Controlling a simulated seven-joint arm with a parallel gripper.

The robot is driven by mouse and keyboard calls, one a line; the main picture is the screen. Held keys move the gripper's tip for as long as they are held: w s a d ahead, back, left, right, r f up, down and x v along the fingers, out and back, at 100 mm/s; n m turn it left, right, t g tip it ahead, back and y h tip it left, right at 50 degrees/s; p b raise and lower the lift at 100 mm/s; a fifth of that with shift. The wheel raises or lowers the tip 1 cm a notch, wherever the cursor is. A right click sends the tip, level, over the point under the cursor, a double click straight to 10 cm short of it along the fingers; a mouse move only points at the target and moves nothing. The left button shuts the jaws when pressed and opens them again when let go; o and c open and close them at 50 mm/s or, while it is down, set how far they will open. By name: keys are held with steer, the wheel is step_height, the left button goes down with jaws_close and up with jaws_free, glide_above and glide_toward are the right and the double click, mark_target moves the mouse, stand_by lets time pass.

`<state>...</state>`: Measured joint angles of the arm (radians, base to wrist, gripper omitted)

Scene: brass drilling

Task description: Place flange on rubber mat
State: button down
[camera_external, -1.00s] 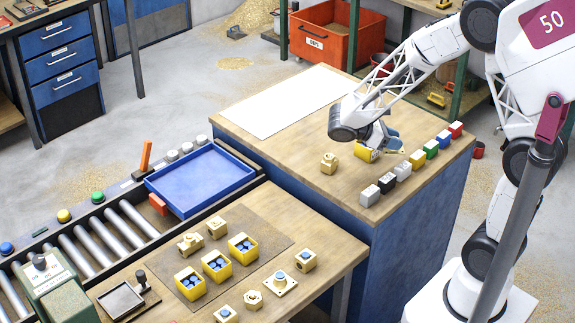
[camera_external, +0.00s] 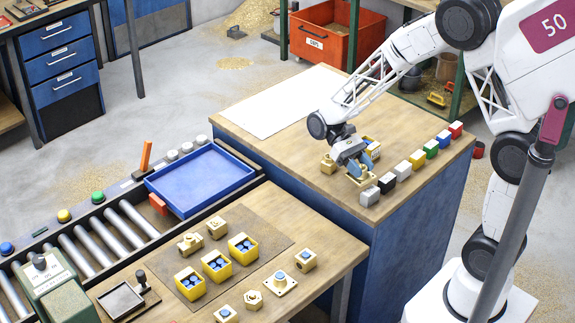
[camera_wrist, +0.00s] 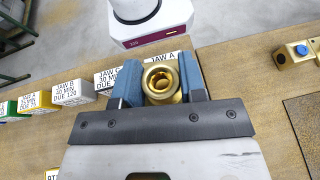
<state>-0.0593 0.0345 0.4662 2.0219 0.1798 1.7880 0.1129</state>
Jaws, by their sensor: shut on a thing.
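My gripper (camera_external: 360,166) is over the wooden top of the blue bench, just left of the row of jaw blocks. It is shut on a brass flange (camera_external: 361,179) with a square plate at the bottom. In the wrist view the flange's round brass collar (camera_wrist: 162,82) sits between my blue jaws. I cannot tell whether the plate touches the bench. A brown mat (camera_external: 283,243), probably the rubber mat, lies on the lower bench with yellow bins and brass fittings on it.
Labelled jaw blocks (camera_external: 403,170) stand in a row at the right. A brass fitting (camera_external: 328,164) stands left of my gripper, and a yellow bin (camera_external: 373,141) is partly hidden behind it. A blue tray (camera_external: 200,182) is at the left. Another square flange (camera_external: 281,284) lies near the mat.

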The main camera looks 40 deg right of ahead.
steer(key=w+a+r+m+t+y, duration=0.3)
steer(key=a+m+t+y, duration=0.15)
steer(key=a, duration=0.35)
steer(key=w+a+r+m+t+y, duration=0.3)
steer(key=a+m+t+y, duration=0.1)
steer(key=a+m, duration=0.25)
steer(key=w+a+r+m+t+y, duration=0.3)
steer(key=a+m+t+y, duration=0.15)
steer(key=a, duration=0.35)
steer(key=shift+m+h, duration=0.45)
steer(key=shift+h, duration=0.05)
step_height(320, 180, down, 18)
steer(key=shift+w+a+f, duration=0.1)
steer(key=shift+a, duration=0.05)
steer(key=shift+w, duration=0.1)
glide_above(235, 222)
steer(key=shift+s+f, duration=0.4)
steer(key=shift+f, duration=0.2)
steer(key=shift+w+a, duration=0.15)
steer(key=shift+w, duration=0.25)
steer(key=shift+f, duration=1.8)
